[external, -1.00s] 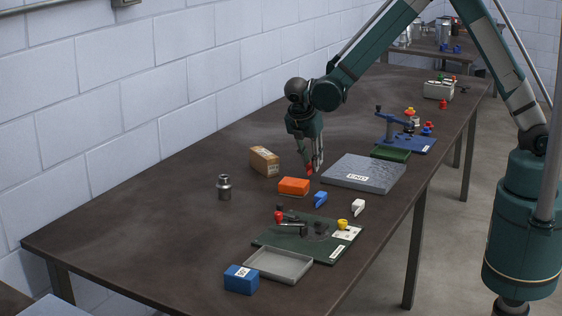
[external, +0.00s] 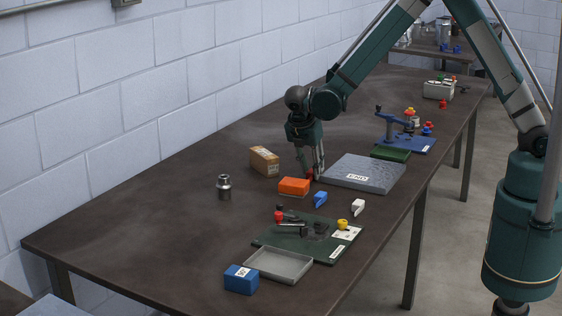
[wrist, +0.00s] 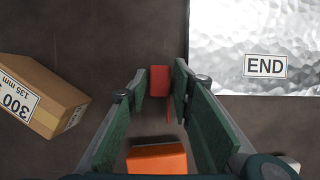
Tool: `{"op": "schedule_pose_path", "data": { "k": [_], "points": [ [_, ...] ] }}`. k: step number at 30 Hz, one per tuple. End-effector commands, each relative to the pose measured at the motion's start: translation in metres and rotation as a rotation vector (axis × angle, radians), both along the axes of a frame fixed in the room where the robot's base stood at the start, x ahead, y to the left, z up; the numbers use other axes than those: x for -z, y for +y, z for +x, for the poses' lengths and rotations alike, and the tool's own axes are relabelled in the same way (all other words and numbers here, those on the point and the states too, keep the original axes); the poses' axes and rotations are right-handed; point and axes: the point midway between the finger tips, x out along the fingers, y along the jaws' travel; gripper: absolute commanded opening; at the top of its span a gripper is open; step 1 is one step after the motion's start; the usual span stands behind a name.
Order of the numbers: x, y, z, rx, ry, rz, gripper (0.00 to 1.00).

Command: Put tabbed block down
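The red tabbed block (wrist: 159,80) sits between my fingertips in the wrist view, with a thin red tab pointing toward the orange block. In the external view the red block (external: 310,176) is low at the table surface, partly hidden by my fingers. My gripper (external: 311,172) points down around it. In the wrist view my gripper (wrist: 160,83) has a finger on each side of the block, with narrow gaps showing, so it looks open. The block appears to rest on the dark table (external: 150,230).
The orange block (external: 294,186) stands close to my gripper. The grey END plate (external: 363,172) is close on the right, a cardboard box (external: 264,161) on the left. Blue (external: 320,198) and white (external: 358,206) tabbed pieces lie nearer. A green fixture board (external: 300,240) stands in front.

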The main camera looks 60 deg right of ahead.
Motion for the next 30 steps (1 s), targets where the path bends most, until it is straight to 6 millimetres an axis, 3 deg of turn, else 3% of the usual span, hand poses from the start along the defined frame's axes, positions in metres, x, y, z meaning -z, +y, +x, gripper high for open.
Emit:
{"op": "schedule_pose_path", "data": {
  "k": [8, 14, 30],
  "points": [
    [-0.002, 0.0, 0.0, 0.0, 0.0, 0.0, 0.24],
    [-0.016, 0.005, 0.0, 0.0, 0.0, 0.0, 0.24],
    [-0.092, 0.036, 0.0, -0.001, 0.0, 0.0, 0.24]
  ]
}}
